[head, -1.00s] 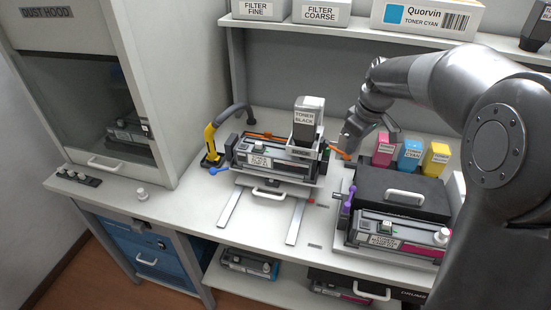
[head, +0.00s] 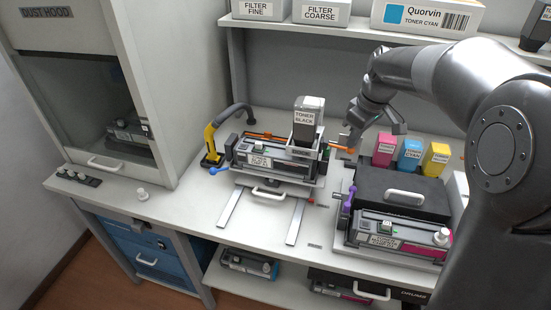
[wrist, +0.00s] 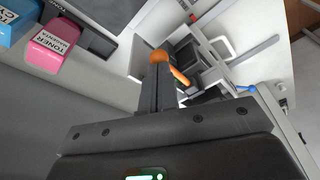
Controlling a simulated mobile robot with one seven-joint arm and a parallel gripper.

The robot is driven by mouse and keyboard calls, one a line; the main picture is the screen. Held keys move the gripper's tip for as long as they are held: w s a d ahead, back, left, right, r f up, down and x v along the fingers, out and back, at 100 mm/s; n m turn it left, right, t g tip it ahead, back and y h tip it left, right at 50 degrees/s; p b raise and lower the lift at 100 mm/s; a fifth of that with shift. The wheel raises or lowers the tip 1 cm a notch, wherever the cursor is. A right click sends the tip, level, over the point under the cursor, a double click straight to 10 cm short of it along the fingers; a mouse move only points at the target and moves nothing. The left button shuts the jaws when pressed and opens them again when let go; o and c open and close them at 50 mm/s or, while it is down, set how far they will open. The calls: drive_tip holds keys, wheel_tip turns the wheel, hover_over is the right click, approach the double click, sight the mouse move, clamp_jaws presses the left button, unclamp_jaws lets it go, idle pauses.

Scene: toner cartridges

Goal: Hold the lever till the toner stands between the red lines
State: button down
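The black toner bottle (head: 306,120) stands upright on the printer-like filling unit (head: 280,180) on the bench. An orange lever (head: 341,149) sticks out from the unit's right side, and it also shows in the wrist view (wrist: 180,75). My gripper (head: 346,139) is beside the lever's outer end. In the wrist view my gripper's fingers (wrist: 156,84) are together, with the lever's rounded end just past their tips. I see nothing between the fingers; whether they touch the lever I cannot tell. The red lines and toner level are too small to make out.
Magenta (head: 384,150), cyan (head: 410,154) and yellow (head: 436,158) toner bottles stand right of my gripper, behind a black case (head: 400,186). A yellow-and-black hose tool (head: 211,145) stands left of the unit. A shelf (head: 350,36) with boxes is above.

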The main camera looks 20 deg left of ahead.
drive_tip(key=v, duration=0.3)
drive_tip(key=a+v, duration=0.1)
drive_tip(key=v, duration=0.1)
drive_tip(key=shift+w+r, duration=0.25)
drive_tip(key=shift+r, duration=0.2)
drive_tip(key=shift+d, duration=0.1)
drive_tip(key=shift+s+d+r, duration=0.15)
drive_tip(key=shift+s+r, duration=0.05)
drive_tip(key=shift+s, duration=0.1)
drive_tip(key=s+d+r+m+t+h, duration=0.1)
drive_tip(key=s+d+m, duration=0.25)
drive_tip(key=s, duration=0.45)
drive_tip(key=s+d+r+m+t, duration=0.1)
drive_tip(key=s+d+m+t, duration=0.2)
drive_tip(key=s, duration=0.5)
drive_tip(key=s+d+f+m, duration=0.2)
drive_tip(key=s+d, duration=0.1)
drive_tip(key=s, duration=0.3)
drive_tip(key=s+d+f+m+h, duration=0.1)
drive_tip(key=s+d+f+m, duration=0.2)
drive_tip(key=s, duration=0.3)
drive_tip(key=shift+f, duration=0.35)
